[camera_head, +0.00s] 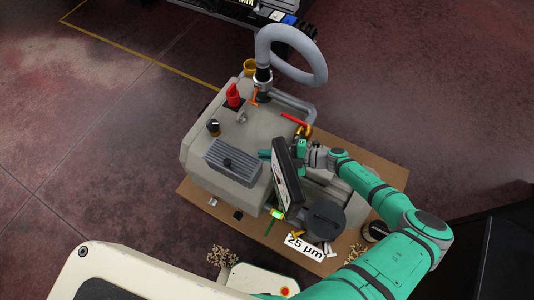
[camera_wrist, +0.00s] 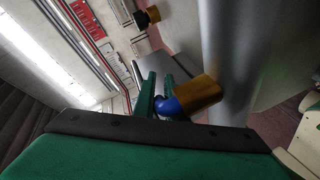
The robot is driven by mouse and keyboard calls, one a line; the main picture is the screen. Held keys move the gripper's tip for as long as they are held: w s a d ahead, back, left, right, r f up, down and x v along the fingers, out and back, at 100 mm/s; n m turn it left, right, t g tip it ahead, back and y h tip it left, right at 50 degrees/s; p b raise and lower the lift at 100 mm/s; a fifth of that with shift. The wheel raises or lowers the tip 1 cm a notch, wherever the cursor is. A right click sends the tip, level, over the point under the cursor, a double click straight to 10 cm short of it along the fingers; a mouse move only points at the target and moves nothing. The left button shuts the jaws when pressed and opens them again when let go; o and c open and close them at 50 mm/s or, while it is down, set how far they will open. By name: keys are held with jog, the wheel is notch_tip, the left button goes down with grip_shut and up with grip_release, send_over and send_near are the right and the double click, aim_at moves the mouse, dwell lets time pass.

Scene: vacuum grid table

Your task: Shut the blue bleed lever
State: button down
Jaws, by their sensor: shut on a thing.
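The blue bleed lever (camera_wrist: 169,106) shows in the wrist view as a short blue piece beside a brass valve fitting (camera_wrist: 198,97). The fitting sits against a large grey cylinder (camera_wrist: 225,50). My gripper (camera_wrist: 158,88) has its two green fingers at the blue lever and is shut on it; the fingers and fitting hide part of the lever, so its exact angle cannot be told. I cannot make out the blue lever there.
The grey machine (camera_head: 205,160) stands on a brown board (camera_head: 385,170). A red lever (camera_head: 294,119), a red knob (camera_head: 234,95), an orange handle (camera_head: 254,96) and a black knob (camera_head: 213,127) are on it. A thick grey hose (camera_head: 318,65) arches behind. Open floor lies left.

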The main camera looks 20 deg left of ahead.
jog(key=c, duration=1.9)
grip_release()
jog(key=shift+a+r, duration=0.1)
jog(key=shift+a, duration=0.1)
jog(key=shift+o, duration=0.5)
jog(key=shift+d, duration=0.1)
jog(key=shift+w, duration=0.1)
jog(key=v, duration=1)
jog(key=shift+d, duration=0.4)
